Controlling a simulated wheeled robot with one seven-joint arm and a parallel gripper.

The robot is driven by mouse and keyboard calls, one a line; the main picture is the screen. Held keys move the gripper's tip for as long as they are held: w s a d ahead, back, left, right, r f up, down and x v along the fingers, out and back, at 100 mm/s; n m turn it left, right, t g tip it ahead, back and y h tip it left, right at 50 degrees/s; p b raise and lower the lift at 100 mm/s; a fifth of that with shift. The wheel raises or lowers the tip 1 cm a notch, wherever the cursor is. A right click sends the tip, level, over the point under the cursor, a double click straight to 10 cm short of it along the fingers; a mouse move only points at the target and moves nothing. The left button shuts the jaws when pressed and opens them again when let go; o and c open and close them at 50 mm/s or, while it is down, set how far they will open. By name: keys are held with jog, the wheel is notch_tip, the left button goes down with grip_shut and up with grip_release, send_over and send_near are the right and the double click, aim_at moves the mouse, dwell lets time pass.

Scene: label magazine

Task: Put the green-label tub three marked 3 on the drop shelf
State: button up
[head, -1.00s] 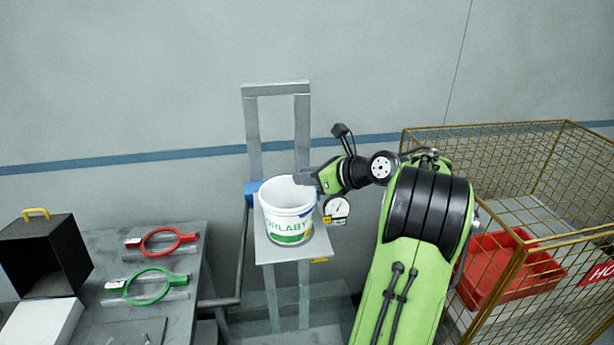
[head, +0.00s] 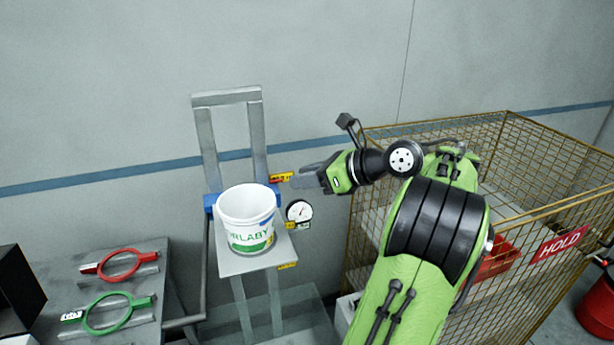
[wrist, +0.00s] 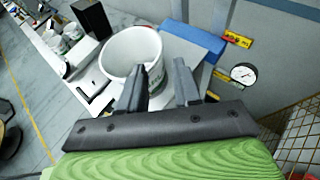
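A white open tub (head: 246,218) with a green label stands upright on a small grey shelf (head: 284,248) on a metal frame by the wall. Its label lettering shows partly; I cannot make out a 3. The tub also shows in the wrist view (wrist: 122,48), beyond my fingers, and the shelf (wrist: 188,50) beside it. My gripper (head: 304,181) is to the right of the tub and apart from it. In the wrist view the two fingers (wrist: 160,84) are spread with nothing held between them.
A round gauge (head: 299,210) sits at the shelf's right side. A bench at left holds a red ring (head: 120,265), a green ring (head: 118,314) and a black box (head: 18,290). A wire cage (head: 540,170) with a HOLD sign (head: 560,243) stands at right.

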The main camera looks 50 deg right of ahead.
jog(key=w+a+f+n+g, duration=0.1)
jog(key=w+a+n+g, duration=0.15)
jog(key=a+n, duration=0.7)
jog(key=w+a+f+n+g, duration=0.15)
jog(key=w+a+n, duration=0.35)
jog(key=a, duration=0.7)
jog(key=s+a+f+n+g+h, duration=0.1)
jog(key=s+a+f+n, duration=0.2)
jog(key=s+n, duration=0.6)
jog(key=s+a+f+n+g+h, duration=0.1)
jog(key=s+a+f+n+g, duration=0.1)
jog(key=s+a+n, duration=0.5)
jog(key=s+f+n, duration=0.1)
jog(key=s+n, duration=0.2)
jog(key=shift+f+n, duration=0.35)
notch_tip(320, 180, down, 9)
jog(key=b, duration=0.9)
